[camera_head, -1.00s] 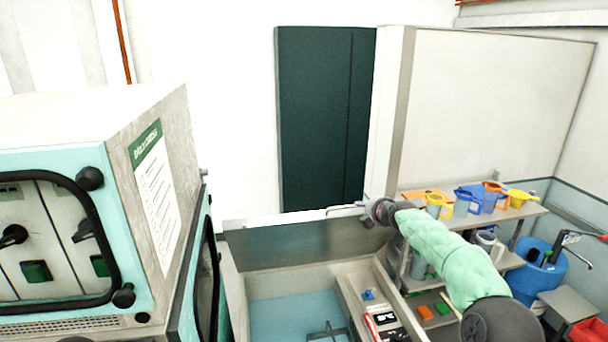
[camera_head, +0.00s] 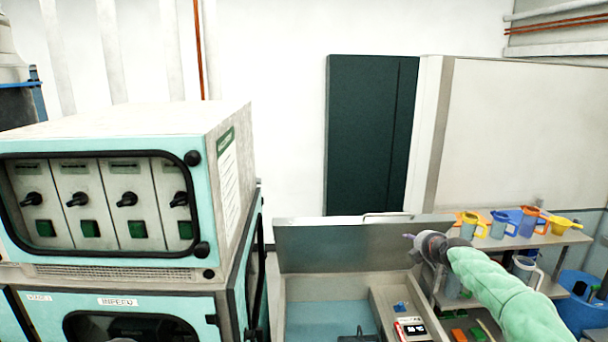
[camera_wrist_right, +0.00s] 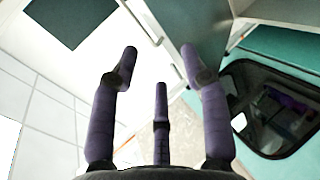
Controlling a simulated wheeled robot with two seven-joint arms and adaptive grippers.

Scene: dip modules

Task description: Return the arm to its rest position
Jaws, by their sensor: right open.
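My right arm, in a green sleeve, comes in from the lower right in the head view. Its gripper (camera_head: 412,240) is at the right end of the raised grey lid (camera_head: 345,247), in front of the shelf; I cannot tell if they touch. In the right wrist view the purple fingers of the gripper (camera_wrist_right: 158,62) are spread apart with nothing between them. My left gripper is not in view.
A teal-framed control cabinet (camera_head: 105,262) with black knobs and green buttons fills the left. The open basin (camera_head: 325,312) lies below the lid. Coloured jugs stand on the shelf (camera_head: 560,238) at right. A dark green panel (camera_head: 360,140) is on the back wall.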

